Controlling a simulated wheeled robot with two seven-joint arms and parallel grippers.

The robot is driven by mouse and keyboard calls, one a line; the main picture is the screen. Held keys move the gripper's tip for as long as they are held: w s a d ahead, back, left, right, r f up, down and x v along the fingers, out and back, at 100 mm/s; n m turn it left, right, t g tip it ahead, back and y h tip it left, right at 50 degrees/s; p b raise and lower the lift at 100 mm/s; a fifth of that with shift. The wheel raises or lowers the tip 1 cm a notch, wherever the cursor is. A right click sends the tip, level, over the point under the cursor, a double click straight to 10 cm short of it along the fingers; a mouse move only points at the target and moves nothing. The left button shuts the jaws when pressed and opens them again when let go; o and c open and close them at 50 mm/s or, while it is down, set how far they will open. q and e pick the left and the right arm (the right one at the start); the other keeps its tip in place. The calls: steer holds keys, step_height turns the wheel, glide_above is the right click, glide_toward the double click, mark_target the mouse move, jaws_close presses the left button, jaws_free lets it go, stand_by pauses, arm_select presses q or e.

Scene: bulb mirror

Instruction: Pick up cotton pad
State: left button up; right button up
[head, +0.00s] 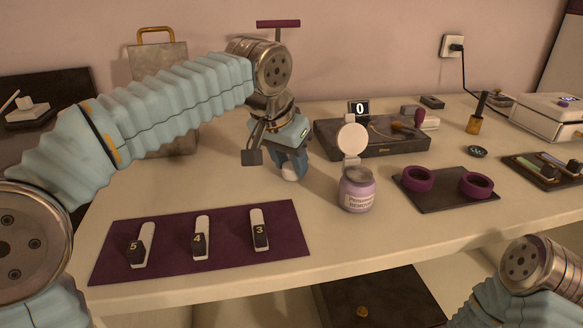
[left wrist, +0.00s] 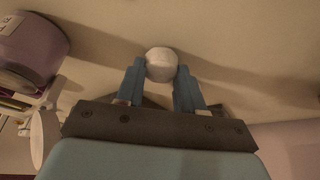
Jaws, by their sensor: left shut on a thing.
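A small white rounded cotton pad (left wrist: 161,65) is between the two blue fingertips of my left gripper (left wrist: 160,78) in the left wrist view. In the head view the pad (head: 290,173) shows as a white bit at the tips of the gripper (head: 291,168). My left gripper is shut on it and points downward over the table, left of the purple jar. I cannot tell whether the pad touches the table. My right arm shows at the lower right of the head view, but its fingers are not visible.
The lilac labelled jar (head: 357,190) stands close to the right, its round white lid raised. A purple mat (head: 180,236) with numbered holders lies front left. A turntable-like box (head: 372,150) is behind. A dark tray (head: 440,203) with purple rings is further right.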

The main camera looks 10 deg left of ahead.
mark_target(291, 167)
arm_select(q)
steer(key=shift+r, duration=0.1)
steer(key=shift+r, duration=0.35)
steer(key=r, duration=0.1)
steer(key=r+p, duration=0.1)
steer(key=r, duration=0.1)
steer(key=shift+s+d+r, duration=0.1)
steer(key=shift+s, duration=0.15)
steer(key=s+d+r+p, duration=0.1)
steer(key=s+d+r, duration=0.2)
steer(key=s+r, duration=0.6)
steer(key=s, duration=0.4)
steer(key=shift+d, duration=0.2)
